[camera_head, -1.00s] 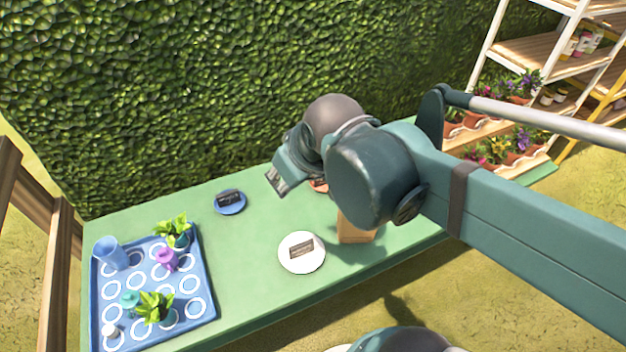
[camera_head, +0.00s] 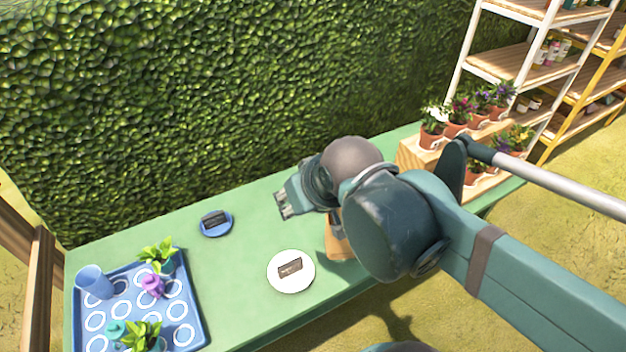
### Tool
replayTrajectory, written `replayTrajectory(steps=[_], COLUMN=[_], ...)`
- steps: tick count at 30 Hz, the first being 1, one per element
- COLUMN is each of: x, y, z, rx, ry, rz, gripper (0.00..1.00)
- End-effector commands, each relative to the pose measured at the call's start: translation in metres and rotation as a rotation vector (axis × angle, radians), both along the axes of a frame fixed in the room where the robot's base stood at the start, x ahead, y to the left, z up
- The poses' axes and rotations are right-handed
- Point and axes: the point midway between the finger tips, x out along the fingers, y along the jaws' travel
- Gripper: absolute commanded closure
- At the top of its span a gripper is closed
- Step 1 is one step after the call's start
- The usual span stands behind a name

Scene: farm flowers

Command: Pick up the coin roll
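I cannot clearly make out a coin roll. A small dark brown block (camera_head: 290,267) lies on a round white plate (camera_head: 281,286) in the middle of the table. Another small dark block (camera_head: 215,218) lies on a blue plate (camera_head: 217,233) farther back and to the left. I cannot tell whether either is the coin roll. My gripper (camera_head: 282,206) is above the table, higher in the picture than the white plate and right of the blue plate. It appears apart from both. Its fingers are too small to read as open or shut. My arm hides part of the table's right side.
A blue tray (camera_head: 134,317) at the left holds a blue cup (camera_head: 94,281), potted plants (camera_head: 160,255) and a purple piece (camera_head: 152,285). A wooden box (camera_head: 338,246) stands partly behind my arm. Potted flowers (camera_head: 458,108) stand at the right. A hedge (camera_head: 200,100) runs behind the table.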

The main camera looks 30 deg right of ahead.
Motion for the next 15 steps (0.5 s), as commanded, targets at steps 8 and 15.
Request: replayTrajectory(steps=[8,15], x=[0.005,0.025], y=[-0.002,-0.009], z=[0.003,0.011], rx=[0.007,0.04], ry=[0.007,0.033], rz=[-0.016,-0.078], gripper=[0.62,0.62])
